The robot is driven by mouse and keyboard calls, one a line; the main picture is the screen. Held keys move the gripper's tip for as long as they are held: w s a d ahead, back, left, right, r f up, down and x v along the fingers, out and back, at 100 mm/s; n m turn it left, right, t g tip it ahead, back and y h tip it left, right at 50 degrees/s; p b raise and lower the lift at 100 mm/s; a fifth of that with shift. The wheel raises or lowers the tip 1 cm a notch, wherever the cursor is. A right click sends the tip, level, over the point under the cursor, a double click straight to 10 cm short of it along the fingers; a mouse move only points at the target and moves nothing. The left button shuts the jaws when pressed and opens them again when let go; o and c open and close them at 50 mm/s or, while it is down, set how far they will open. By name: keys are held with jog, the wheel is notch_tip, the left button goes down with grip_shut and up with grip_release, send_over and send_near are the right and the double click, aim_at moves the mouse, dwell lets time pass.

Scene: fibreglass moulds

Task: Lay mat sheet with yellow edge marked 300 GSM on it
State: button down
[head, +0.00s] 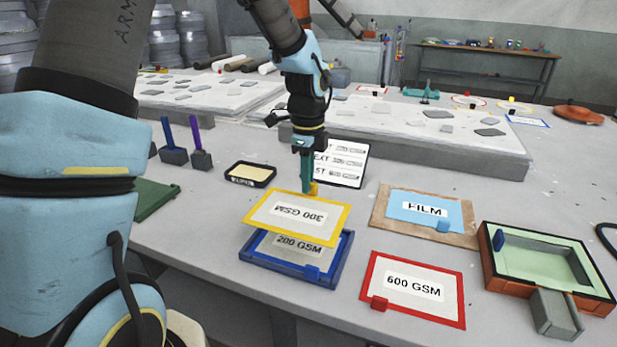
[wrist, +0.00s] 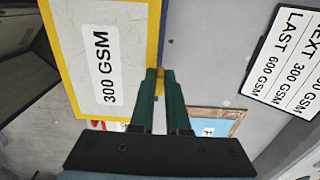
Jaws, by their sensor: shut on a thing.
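The mat sheet with the yellow edge (head: 296,219), marked 300 GSM, is in the air above the blue-edged tray in the head view. It also fills the left of the wrist view (wrist: 128,50). My gripper (head: 308,188) is shut on the sheet's small yellow tab at its far edge; the green fingers also show in the wrist view (wrist: 160,75). The blue-edged tray (head: 338,270) holds a sheet marked 200 GSM (head: 300,250), partly hidden under the yellow-edged sheet. A red-edged sheet (head: 417,290) marked 600 GSM lies on the table to the right.
A green mould (head: 488,270) in a brown frame stands at right. A blue FILM sheet (head: 418,210) lies on brown backing. A white sign (head: 350,172) with text lines stands behind my gripper, also in the wrist view (wrist: 288,60). A small black-rimmed tray (head: 251,174) sits left.

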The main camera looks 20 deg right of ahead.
jog(key=shift+f+b, duration=1.7)
jog(key=shift+f, duration=1.7)
jog(key=shift+b, duration=0.4)
jog(key=shift+s+a+r+p, duration=0.1)
jog(key=shift+s+p, duration=0.05)
jog(key=shift+p, duration=0.15)
jog(key=shift+p, duration=0.85)
jog(key=shift+f, duration=0.65)
jog(key=shift+f, duration=0.35)
jog(key=shift+b, duration=0.3)
